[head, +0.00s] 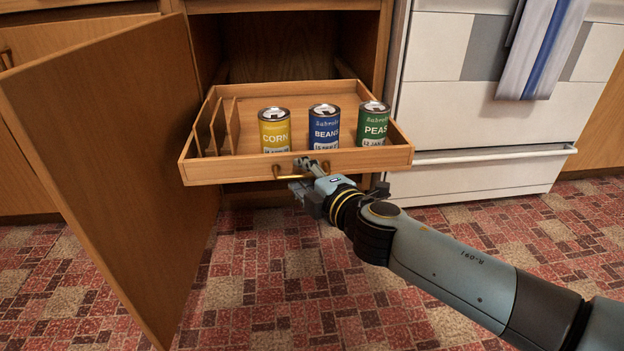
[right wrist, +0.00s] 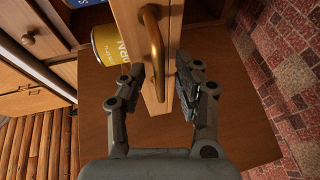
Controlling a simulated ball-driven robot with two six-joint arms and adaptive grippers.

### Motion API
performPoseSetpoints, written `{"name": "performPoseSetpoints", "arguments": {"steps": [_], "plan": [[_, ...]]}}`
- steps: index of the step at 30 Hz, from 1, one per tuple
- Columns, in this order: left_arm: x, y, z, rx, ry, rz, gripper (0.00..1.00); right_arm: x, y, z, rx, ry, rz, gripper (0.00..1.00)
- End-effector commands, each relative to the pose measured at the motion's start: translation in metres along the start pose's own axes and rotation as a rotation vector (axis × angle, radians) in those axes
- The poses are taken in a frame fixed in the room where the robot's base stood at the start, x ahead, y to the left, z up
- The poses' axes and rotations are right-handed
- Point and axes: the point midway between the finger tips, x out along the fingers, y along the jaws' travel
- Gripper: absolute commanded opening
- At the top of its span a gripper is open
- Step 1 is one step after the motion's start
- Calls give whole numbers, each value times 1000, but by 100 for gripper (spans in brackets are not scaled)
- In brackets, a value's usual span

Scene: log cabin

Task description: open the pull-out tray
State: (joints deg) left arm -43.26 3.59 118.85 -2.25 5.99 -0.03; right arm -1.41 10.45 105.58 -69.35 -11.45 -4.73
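The wooden pull-out tray (head: 215,172) stands out from the open cabinet in the head view, with its interior in sight. A brass bar handle (head: 285,177) is on its front; it also shows upright in the right wrist view (right wrist: 154,50). My right gripper (head: 300,177) is at the handle. In the right wrist view its fingers (right wrist: 159,78) are spread, one to each side of the handle, with gaps visible, so it looks open. Part of the handle is hidden behind the gripper in the head view. My left gripper is not in view.
In the tray stand a yellow corn can (head: 275,132), a blue beans can (head: 324,128) and a green peas can (head: 373,124), beside wooden dividers (head: 217,125). The cabinet door (head: 120,150) hangs open at left. A white oven (head: 480,110) stands at right. The tiled floor in front is clear.

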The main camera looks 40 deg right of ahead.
Motion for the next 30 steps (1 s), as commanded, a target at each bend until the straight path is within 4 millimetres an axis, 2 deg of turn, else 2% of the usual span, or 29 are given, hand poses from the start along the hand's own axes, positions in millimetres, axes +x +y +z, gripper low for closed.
{"name": "performPoseSetpoints", "arguments": {"steps": [5,12,15,21,30], "plan": [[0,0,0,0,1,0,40,-28,-2,0,-1,0,-4,32],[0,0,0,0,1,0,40,-83,-2,1,-2,-2,-4,32],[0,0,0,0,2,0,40,-100,-1,0,-1,-1,-3,32],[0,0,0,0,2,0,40,-116,0,0,-1,-1,-1,32],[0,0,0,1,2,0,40,-117,0,0,1,-1,0,32]]}}
